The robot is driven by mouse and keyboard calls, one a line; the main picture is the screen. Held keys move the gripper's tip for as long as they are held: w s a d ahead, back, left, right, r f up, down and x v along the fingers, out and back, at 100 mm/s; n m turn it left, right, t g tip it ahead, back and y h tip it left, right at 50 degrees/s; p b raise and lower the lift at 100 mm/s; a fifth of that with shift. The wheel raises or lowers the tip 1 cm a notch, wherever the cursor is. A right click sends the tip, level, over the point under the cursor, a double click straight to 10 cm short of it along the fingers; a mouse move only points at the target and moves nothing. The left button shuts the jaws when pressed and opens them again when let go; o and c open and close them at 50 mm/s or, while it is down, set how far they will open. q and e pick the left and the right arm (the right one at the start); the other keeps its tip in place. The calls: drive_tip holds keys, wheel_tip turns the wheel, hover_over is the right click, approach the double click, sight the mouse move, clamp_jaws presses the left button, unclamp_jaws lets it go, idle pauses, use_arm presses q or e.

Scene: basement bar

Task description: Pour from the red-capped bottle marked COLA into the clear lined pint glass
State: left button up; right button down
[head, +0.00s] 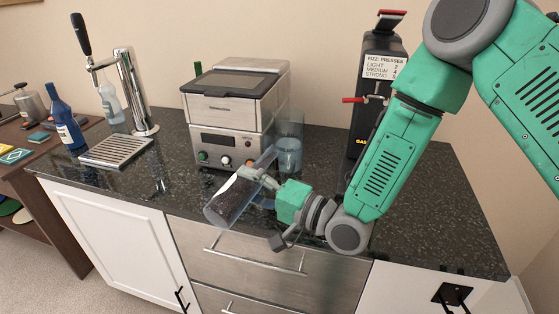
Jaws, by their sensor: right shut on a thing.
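The bottle (233,200) is tilted over the front of the dark counter, its wide end low at the left and its narrower end up to the right. It is see-through, with dark contents and a white label patch; I see no red cap and cannot read COLA. My right gripper (257,174) is shut on it. The clear pint glass (289,150) stands upright behind the gripper, in front of the steel machine's right side. The bottle's upper end looks close to the glass in the picture; I cannot tell if they touch. My left gripper is not in view.
A steel machine (236,108) stands behind the bottle. A black fizz dispenser (375,95) with a red lever is behind my right arm. A tap (130,90), drip tray (117,150) and blue bottle (66,123) are at the left. The counter's right end (450,225) is clear.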

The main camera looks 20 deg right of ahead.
drive_tip(key=shift+a, duration=0.2)
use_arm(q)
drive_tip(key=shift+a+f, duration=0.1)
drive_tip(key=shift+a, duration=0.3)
use_arm(e)
drive_tip(key=shift+d, duration=0.1)
drive_tip(key=shift+d, duration=0.1)
drive_tip(key=shift+d, duration=0.2)
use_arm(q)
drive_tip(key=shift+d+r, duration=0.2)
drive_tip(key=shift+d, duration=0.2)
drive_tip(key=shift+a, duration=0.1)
use_arm(e)
drive_tip(key=shift+a+r+m, duration=0.1)
drive_tip(key=shift+a+m, duration=0.15)
drive_tip(key=shift+m, duration=0.05)
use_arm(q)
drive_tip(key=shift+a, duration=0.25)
use_arm(e)
drive_tip(key=shift+a, duration=0.1)
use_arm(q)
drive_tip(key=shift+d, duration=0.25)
use_arm(e)
drive_tip(key=shift+d, duration=0.25)
